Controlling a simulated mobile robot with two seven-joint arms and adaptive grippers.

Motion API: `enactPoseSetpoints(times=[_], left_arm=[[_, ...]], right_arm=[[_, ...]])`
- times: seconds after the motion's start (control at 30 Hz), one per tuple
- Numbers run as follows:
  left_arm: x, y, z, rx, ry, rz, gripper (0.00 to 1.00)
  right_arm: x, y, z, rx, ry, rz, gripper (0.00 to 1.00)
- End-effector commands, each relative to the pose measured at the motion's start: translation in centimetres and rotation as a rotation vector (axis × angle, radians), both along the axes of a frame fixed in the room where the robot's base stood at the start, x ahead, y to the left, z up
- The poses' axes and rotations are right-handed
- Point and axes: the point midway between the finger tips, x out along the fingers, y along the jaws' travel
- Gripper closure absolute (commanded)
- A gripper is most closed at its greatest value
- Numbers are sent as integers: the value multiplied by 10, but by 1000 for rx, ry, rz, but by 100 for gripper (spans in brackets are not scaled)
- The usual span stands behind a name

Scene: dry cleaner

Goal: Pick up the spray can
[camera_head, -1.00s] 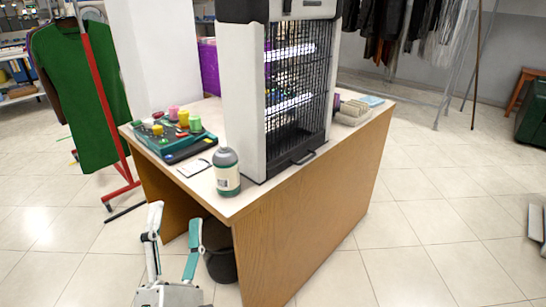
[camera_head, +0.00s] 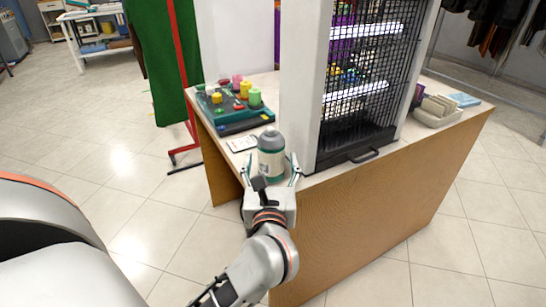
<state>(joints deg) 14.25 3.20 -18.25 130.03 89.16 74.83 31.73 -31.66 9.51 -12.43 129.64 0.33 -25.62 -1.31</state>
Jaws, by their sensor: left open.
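The spray can (camera_head: 271,156), a grey-green bottle with a pale label and a grey cap, stands upright near the front corner of the wooden desk (camera_head: 370,215). My left gripper (camera_head: 271,172) is open at the desk's front edge, with one finger on each side of the can's lower part. I cannot tell whether the fingers touch it. The gripper's body hides the can's base. My right gripper is not in view.
A tall black-and-white cage-like cabinet (camera_head: 365,85) stands on the desk close right of the can. A dark green tray (camera_head: 232,112) with colourful pieces and a small white card (camera_head: 242,144) lie to the left. A beige organiser (camera_head: 437,112) sits at the right.

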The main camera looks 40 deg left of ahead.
Motion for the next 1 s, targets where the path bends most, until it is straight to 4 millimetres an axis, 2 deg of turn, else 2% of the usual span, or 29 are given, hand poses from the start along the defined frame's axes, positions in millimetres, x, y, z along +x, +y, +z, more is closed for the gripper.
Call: enactPoseSetpoints(times=[0.2,0.43,0.47,0.63,0.9,1.0], left_arm=[[18,15,-1,2,0,0,35],[19,15,-1,2,1,0,35],[19,15,-1,2,1,0,38],[19,15,-1,2,0,0,82],[19,15,1,3,0,0,83],[19,15,7,2,-5,0,83]], right_arm=[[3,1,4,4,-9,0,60],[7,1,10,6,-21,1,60],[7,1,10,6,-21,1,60],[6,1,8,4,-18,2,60],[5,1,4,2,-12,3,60],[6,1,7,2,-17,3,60]])
